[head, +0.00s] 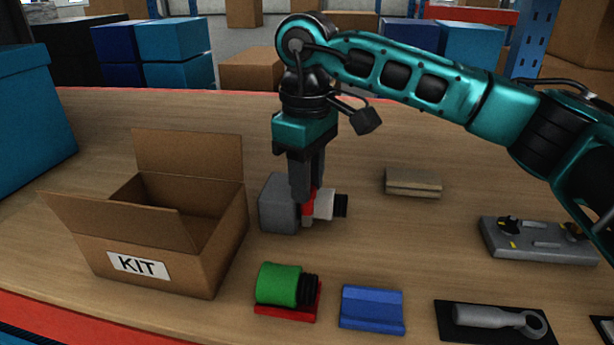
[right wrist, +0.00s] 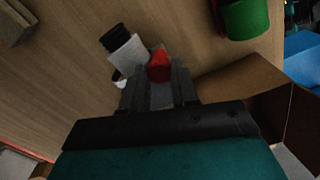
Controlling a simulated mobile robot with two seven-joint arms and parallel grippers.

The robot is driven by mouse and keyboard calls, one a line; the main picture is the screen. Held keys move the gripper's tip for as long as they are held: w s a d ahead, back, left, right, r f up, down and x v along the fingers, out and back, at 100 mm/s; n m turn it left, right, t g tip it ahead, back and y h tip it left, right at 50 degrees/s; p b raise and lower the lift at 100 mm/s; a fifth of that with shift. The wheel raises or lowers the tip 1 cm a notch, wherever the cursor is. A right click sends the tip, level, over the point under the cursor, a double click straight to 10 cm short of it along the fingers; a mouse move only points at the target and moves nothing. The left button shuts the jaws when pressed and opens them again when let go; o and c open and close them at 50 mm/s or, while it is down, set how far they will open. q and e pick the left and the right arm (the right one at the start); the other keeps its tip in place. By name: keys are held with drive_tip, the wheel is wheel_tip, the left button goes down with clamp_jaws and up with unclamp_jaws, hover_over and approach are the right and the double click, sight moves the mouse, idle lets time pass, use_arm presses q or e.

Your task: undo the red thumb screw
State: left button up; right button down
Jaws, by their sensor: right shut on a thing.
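The red thumb screw (head: 307,208) sits at the right side of a grey block (head: 278,204) on the table. My left gripper is not in view.
An open cardboard box marked KIT (head: 165,262) stands to the left. In front are a green cylinder (head: 279,284) on a red holder, a blue block (head: 371,308) and a grey wrench-like part (head: 500,319). A beige block (head: 413,183) and a grey fixture (head: 538,240) lie right.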

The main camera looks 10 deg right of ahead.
drive_tip(key=shift+r+n, duration=0.1)
drive_tip(key=shift+n, duration=0.4)
drive_tip(key=c, duration=0.9)
unclamp_jaws()
drive_tip(key=shift+o, duration=0.2)
wheel_tip(320, 180, up, 8)
drive_tip(key=p, duration=0.5)
drive_tip(key=shift+f+p, duration=0.25)
drive_tip(key=shift+p, duration=0.1)
drive_tip(key=shift+f, duration=0.1)
